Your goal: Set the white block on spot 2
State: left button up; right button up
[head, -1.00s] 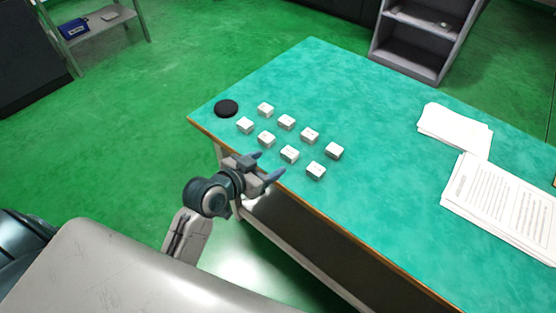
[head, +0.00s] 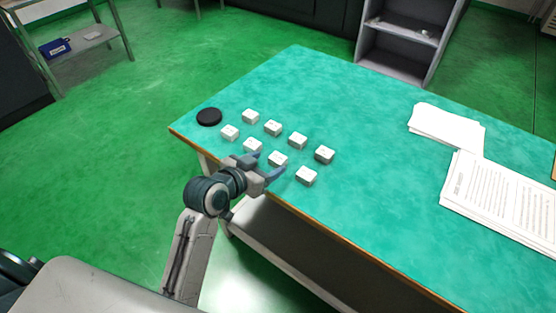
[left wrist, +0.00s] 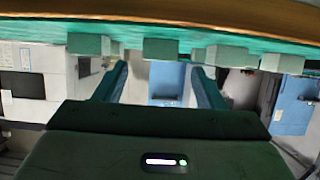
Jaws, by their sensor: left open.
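Several alike white blocks stand in two rows on the green tabletop. One is the front-row end block (head: 306,176); another is the back-row end block (head: 324,154). Faint marks on their tops are too small to read, so I cannot tell which block or place is spot 2. My left gripper (head: 267,165) is open and empty at the table's front edge, its fingers beside the front-row block (head: 278,159); I cannot tell whether they touch. In the left wrist view, the gripper fingers (left wrist: 158,85) are apart and a block (left wrist: 160,49) shows between and beyond them.
A black disc (head: 209,116) lies at the table's left corner. Paper stacks (head: 447,129) and (head: 505,205) lie on the right. The tabletop (head: 375,190) between blocks and papers is clear. A grey shelf (head: 405,45) stands behind the table.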

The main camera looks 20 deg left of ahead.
aim_at(278, 157)
pick_arm(q)
jog(key=shift+w+d+f, duration=0.2)
jog(key=shift+w, duration=0.35)
jog(key=x, duration=0.4)
jog(key=shift+w+d+f, duration=0.1)
jog(key=shift+w+f, duration=0.05)
jog(key=shift+w, duration=0.05)
pick_arm(e)
jog(key=shift+s+d+f, duration=0.1)
jog(key=shift+s+f, duration=0.3)
jog(key=shift+f, duration=0.35)
pick_arm(q)
jog(key=c, duration=1.3)
pick_arm(e)
jog(key=shift+w+r, duration=0.1)
pick_arm(q)
jog(key=shift+p, duration=0.3)
